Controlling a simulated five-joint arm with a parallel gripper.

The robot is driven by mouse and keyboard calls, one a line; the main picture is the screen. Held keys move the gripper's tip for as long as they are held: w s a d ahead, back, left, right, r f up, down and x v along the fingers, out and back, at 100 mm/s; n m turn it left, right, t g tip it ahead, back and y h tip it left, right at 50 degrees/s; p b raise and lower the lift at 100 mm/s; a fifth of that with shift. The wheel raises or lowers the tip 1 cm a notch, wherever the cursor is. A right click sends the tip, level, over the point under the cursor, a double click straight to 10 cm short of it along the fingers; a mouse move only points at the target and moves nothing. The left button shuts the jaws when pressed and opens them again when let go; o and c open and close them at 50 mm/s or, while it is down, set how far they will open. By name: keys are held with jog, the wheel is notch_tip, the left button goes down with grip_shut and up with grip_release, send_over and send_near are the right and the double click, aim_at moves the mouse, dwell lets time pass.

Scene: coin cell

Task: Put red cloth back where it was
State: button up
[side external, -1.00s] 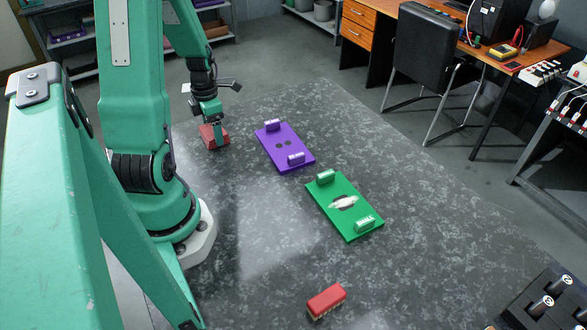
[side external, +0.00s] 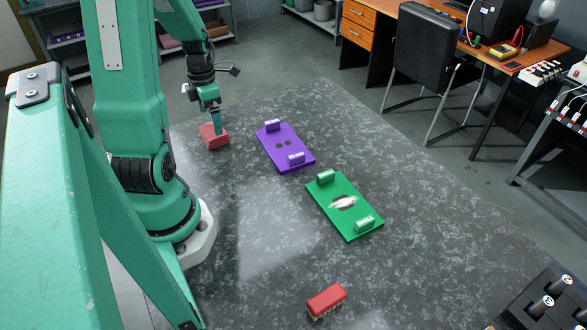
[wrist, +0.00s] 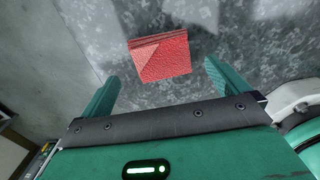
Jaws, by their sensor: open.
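The red cloth (side external: 214,136) lies folded on the dark speckled table near its far left edge. In the wrist view the red cloth (wrist: 160,57) shows ahead of and between my fingers, with clear space on both sides of it. My gripper (side external: 219,130) points down just above or beside the cloth; the side view does not show the exact gap. In the wrist view my gripper (wrist: 160,78) is open, its two green fingers apart and nothing between them held.
A green plate (side external: 335,194) holds a pale item. A red-topped brush-like block (side external: 327,300) sits near the front. A dark rack (side external: 548,300) stands at the lower right. The table's middle is mostly clear.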

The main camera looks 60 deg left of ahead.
aim_at(213, 130)
notch_tip(213, 130, up, 8)
dwell(0.5)
dwell(0.5)
jog(key=w+d+r+m+t+y, duration=0.1)
jog(key=w+d+r+m, duration=0.25)
jog(key=d+m, duration=0.4)
jog(key=w+d+r+m+t, duration=0.1)
jog(key=w+d+r+m, duration=0.1)
jog(key=d+r+m, duration=0.5)
jog(key=s+d+m+t+h, duration=0.1)
jog(key=s+d+m+t, duration=0.1)
jog(key=d+m, duration=1.1)
jog(key=r+m+t, duration=0.1)
jog(key=m, duration=0.7)
jog(key=shift+s+t, duration=0.25)
jog(key=shift+t, duration=0.05)
